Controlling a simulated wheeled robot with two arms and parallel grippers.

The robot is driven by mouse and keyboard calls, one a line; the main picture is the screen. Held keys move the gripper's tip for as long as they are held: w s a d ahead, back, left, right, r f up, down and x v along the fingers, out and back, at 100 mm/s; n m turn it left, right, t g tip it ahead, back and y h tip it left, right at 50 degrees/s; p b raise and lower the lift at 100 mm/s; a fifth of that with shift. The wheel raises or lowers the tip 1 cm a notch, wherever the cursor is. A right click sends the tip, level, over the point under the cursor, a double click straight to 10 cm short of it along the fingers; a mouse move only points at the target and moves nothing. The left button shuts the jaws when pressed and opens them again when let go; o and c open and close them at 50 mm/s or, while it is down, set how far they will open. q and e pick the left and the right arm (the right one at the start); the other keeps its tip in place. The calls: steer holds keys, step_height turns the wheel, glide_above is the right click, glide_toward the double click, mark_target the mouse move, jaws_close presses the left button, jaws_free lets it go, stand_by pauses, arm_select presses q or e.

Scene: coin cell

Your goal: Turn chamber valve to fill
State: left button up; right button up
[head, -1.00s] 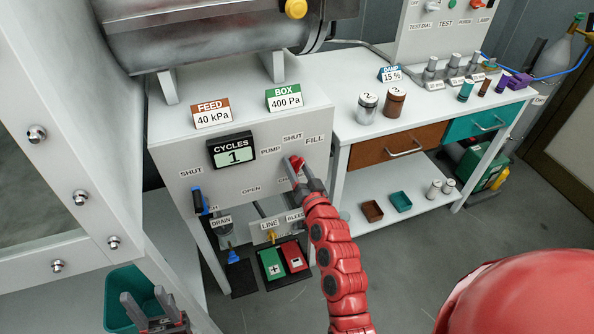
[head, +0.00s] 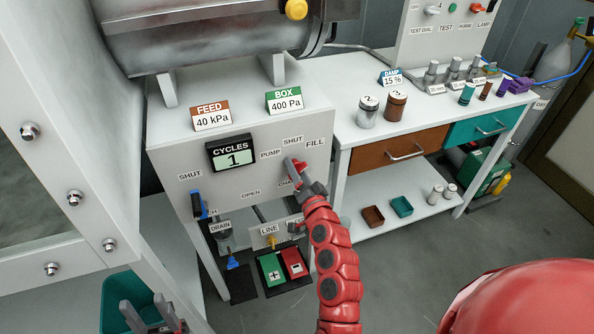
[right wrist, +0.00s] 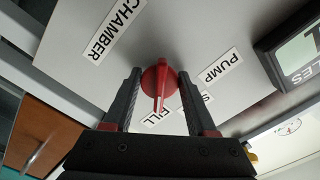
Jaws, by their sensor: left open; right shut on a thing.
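The chamber valve is a red knob with a lever (right wrist: 160,85) on the front panel, between the PUMP, SHUT, FILL and CHAMBER labels. In the right wrist view its lever points down in the picture, towards the partly hidden FILL label (right wrist: 162,117). The red knob also shows in the head view (head: 294,164). My right gripper (right wrist: 160,78) is shut on the valve, one finger on each side of it. In the head view, the gripper partly covers the CHAMBER label. My left gripper (head: 148,312) is open and empty at the lower left, away from the panel.
A blue-handled valve (head: 197,204) is on the panel's left, beside my right gripper's panel area. The cycles display (head: 231,153) reads 1. Green and red pedals (head: 282,266) lie below. A bench (head: 350,108) with jars stands to the right. A teal bin (head: 118,290) is near my left gripper.

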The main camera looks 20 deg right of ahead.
steer(key=o, duration=1.4)
steer(key=shift+c, duration=0.2)
steer(key=s, duration=1.7)
steer(key=shift+s+d+p, duration=0.2)
steer(key=shift+d+p, duration=0.1)
